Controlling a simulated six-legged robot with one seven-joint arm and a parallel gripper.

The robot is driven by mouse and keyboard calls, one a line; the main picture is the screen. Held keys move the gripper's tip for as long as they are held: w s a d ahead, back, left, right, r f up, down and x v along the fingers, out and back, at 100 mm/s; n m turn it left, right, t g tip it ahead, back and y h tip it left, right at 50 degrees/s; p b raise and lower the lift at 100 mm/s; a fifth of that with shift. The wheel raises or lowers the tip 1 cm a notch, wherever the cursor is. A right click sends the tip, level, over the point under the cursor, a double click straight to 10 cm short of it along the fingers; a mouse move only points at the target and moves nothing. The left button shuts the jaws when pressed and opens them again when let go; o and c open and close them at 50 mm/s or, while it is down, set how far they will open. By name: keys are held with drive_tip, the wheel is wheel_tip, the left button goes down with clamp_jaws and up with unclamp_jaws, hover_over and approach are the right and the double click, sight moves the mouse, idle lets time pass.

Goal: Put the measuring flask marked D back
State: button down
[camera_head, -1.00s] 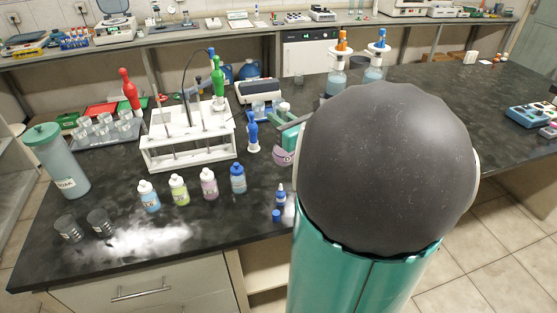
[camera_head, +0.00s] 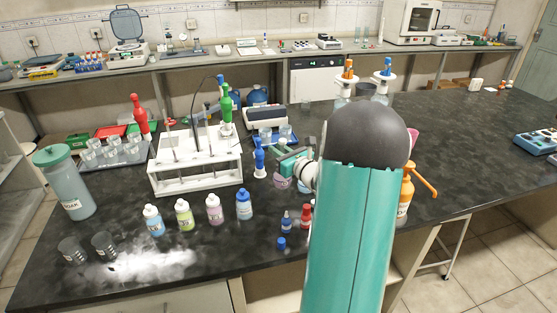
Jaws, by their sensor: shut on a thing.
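My gripper (camera_head: 284,164) is beside the blue pipette bulb, in front of the blue tray, at the end of my teal arm. It is shut on a small flask (camera_head: 282,182) with pinkish-purple contents. The flask's body hangs just under the jaws, and the jaws hide its neck. A pale mark shows on the flask, but I cannot read its letter. I cannot tell whether its base touches the bench. My arm covers the bench to the right of it.
A white pipette rack (camera_head: 200,180) stands left of the gripper. A blue bulb (camera_head: 259,160) is close by. Blue tray (camera_head: 262,145) with beakers lies behind. Small bottles, including a blue one (camera_head: 244,204), stand in front. An orange pump bottle (camera_head: 405,195) is right of my arm.

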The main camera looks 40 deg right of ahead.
drive_tip(key=shift+w+d+f, duration=0.2)
drive_tip(key=shift+w+f, duration=0.1)
drive_tip(key=shift+f, duration=0.15)
drive_tip(key=shift+w+d+f, duration=0.1)
drive_tip(key=shift+w+f, duration=0.05)
drive_tip(key=shift+f, duration=1.6)
drive_tip(key=c, duration=1.3)
unclamp_jaws()
drive_tip(key=shift+c, duration=0.2)
